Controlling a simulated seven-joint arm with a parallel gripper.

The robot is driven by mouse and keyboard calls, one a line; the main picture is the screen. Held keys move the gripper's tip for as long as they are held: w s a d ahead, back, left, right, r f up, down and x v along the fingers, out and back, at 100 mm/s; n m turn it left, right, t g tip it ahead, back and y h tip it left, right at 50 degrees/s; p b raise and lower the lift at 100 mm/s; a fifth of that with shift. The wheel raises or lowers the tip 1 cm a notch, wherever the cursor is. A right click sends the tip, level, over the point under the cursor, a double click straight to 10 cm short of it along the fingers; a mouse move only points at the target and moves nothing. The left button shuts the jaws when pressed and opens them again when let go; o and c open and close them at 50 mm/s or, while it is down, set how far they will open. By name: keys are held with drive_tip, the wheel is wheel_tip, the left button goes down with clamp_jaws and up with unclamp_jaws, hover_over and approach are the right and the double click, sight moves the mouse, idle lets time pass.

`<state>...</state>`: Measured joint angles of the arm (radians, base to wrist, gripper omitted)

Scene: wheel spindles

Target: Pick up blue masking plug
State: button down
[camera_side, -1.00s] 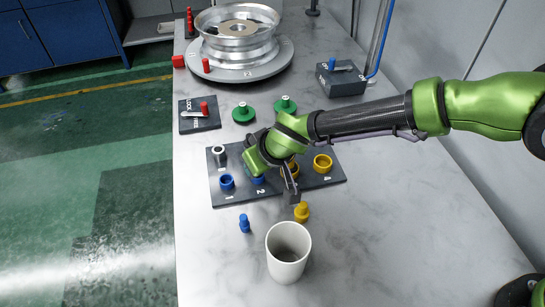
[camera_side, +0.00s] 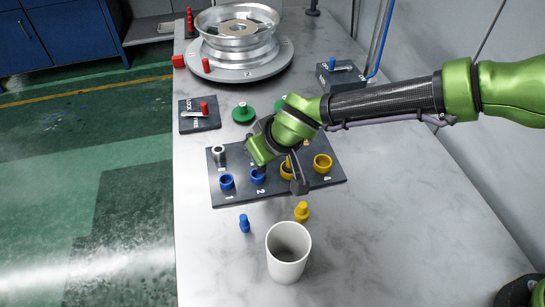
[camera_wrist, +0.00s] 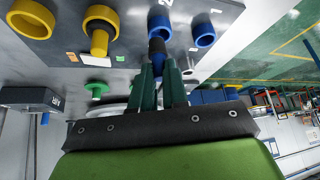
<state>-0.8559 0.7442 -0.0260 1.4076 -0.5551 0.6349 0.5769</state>
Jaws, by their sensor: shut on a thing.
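My gripper (camera_wrist: 158,68) is shut on a blue masking plug (camera_wrist: 157,47), which looks dark between the fingertips in the wrist view. The plug is at or just above blue cup 2 (camera_wrist: 160,22); I cannot tell whether it is clear of the cup. In the side view, my gripper (camera_side: 260,164) is over cup 2 (camera_side: 257,177), and its fingers and the held plug are mostly hidden. Another blue plug (camera_side: 244,224) stands on the table in front of the dark cup plate (camera_side: 232,197). Blue cup 1 (camera_side: 227,182) looks empty.
Yellow cup 3 (camera_side: 286,172) holds a yellow plug, partly behind my wrist. Yellow cup 4 (camera_side: 323,163) is on the right. A yellow plug (camera_side: 302,211) and white beaker (camera_side: 288,254) stand in front. Green knobs (camera_side: 243,112) and the wheel (camera_side: 237,35) are behind.

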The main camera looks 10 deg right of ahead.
drive_tip(key=s+d+r, duration=0.1)
drive_tip(key=s+d, duration=0.9)
drive_tip(key=w+d+r+m+h, duration=0.15)
drive_tip(key=w+d+r, duration=0.25)
drive_tip(key=d, duration=0.4)
drive_tip(key=w+d+r+m+h, duration=0.1)
drive_tip(key=w+d+r+m, duration=0.2)
drive_tip(key=d+r, duration=0.35)
drive_tip(key=s+d, duration=0.3)
drive_tip(key=d, duration=1.4)
drive_tip(key=shift+f, duration=0.1)
